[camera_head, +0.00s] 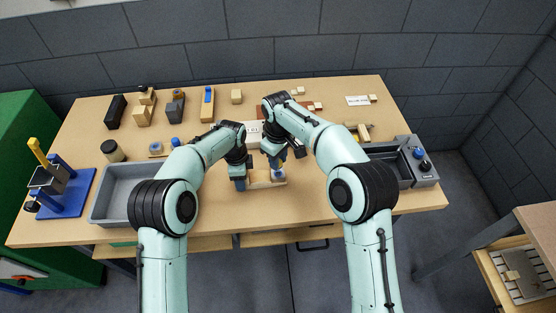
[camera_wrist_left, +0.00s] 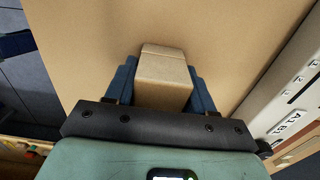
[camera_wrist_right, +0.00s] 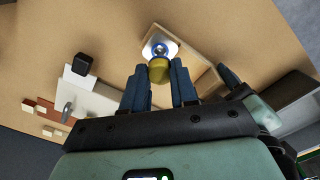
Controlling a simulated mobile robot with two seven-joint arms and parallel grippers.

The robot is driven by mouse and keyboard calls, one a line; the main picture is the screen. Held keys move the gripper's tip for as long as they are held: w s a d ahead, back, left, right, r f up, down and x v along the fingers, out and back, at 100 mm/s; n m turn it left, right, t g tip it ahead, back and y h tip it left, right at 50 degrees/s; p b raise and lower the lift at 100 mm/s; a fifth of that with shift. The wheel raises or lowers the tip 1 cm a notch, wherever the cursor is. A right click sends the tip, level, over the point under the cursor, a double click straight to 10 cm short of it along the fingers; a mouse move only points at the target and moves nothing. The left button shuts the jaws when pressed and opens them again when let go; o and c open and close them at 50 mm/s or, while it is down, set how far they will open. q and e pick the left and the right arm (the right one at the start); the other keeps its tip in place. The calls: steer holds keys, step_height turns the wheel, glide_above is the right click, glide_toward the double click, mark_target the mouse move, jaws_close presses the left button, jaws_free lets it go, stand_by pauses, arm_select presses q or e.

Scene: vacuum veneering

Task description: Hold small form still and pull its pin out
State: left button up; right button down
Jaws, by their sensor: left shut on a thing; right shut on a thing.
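The small form (camera_head: 263,184) is a tan wooden piece on the table near the front middle. Its end block (camera_wrist_left: 165,75) sits between the blue fingers of my left gripper (camera_head: 240,184), which is shut on it. My right gripper (camera_head: 277,162) is shut on a yellow knob (camera_wrist_right: 158,71), which appears to be the pin's head.
A grey tray (camera_head: 101,209) and a blue stand (camera_head: 70,197) with a yellow handle are at the left. A dark bin with a control box (camera_head: 423,165) is at the right. Several blocks and tools line the back. Bare table lies in front right.

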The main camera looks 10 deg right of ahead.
arm_select(q)
steer(key=o, duration=1.1)
steer(key=shift+o, duration=0.2)
step_height(320, 180, up, 12)
steer(key=shift+r, duration=0.1)
steer(key=shift+s, duration=0.1)
